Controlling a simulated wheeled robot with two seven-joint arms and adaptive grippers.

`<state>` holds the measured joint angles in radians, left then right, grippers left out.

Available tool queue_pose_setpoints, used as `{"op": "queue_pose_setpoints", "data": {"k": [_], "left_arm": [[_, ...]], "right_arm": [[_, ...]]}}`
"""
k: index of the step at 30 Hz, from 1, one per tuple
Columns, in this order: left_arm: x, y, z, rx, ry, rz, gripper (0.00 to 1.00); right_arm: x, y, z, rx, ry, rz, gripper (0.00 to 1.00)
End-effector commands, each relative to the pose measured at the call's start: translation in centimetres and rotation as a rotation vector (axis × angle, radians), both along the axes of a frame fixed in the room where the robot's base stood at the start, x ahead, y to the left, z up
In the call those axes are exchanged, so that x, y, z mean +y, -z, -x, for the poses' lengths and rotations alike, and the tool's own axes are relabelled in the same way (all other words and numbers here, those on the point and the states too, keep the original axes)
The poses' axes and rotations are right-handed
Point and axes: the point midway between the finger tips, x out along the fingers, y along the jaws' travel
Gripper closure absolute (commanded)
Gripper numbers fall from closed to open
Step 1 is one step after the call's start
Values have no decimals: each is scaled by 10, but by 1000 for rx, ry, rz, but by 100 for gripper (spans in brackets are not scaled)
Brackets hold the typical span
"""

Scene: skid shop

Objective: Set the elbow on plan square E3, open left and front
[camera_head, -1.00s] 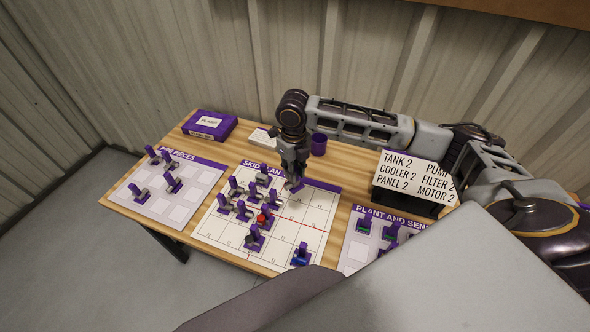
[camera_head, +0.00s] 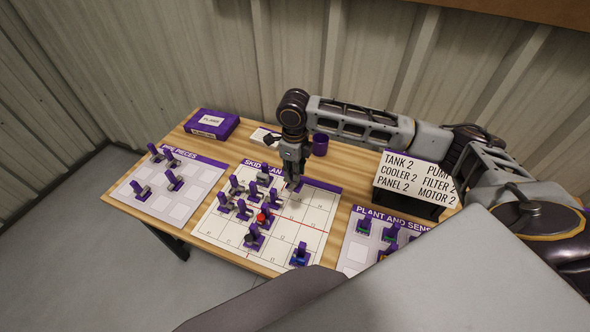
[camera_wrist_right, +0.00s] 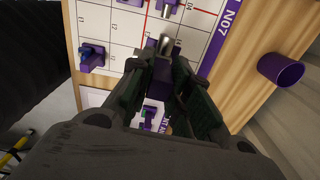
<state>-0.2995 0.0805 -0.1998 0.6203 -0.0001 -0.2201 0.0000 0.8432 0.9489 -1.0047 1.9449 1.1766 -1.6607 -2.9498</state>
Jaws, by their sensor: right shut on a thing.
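My right gripper (camera_head: 293,180) is low over the upper middle of the skid plan board (camera_head: 312,233). In the right wrist view my right gripper (camera_wrist_right: 164,70) is shut on a purple-handled piece with a short grey metal pipe end (camera_wrist_right: 165,43), taken to be the elbow. The fingers hide most of it, so its open sides and whether it touches the board cannot be told. The square labels are too small to read surely, so E3 cannot be picked out. My left gripper is not in view.
Several purple-handled pieces and a red one (camera_head: 263,219) crowd the board's left half, close to my gripper. A blue piece (camera_head: 300,256) stands near the front. The board's right part is bare. A purple cup (camera_head: 320,145) and the word sign (camera_head: 415,178) stand behind.

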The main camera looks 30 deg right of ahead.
Motion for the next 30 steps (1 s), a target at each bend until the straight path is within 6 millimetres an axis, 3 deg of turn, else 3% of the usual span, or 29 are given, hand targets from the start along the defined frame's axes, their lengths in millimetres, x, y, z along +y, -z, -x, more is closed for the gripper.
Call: {"op": "queue_pose_setpoints", "data": {"k": [20,30], "left_arm": [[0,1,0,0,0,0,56],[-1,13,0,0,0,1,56]], "right_arm": [[0,1,0,-1,-61,-1,100],[0,11,0,0,-61,0,100]]}}
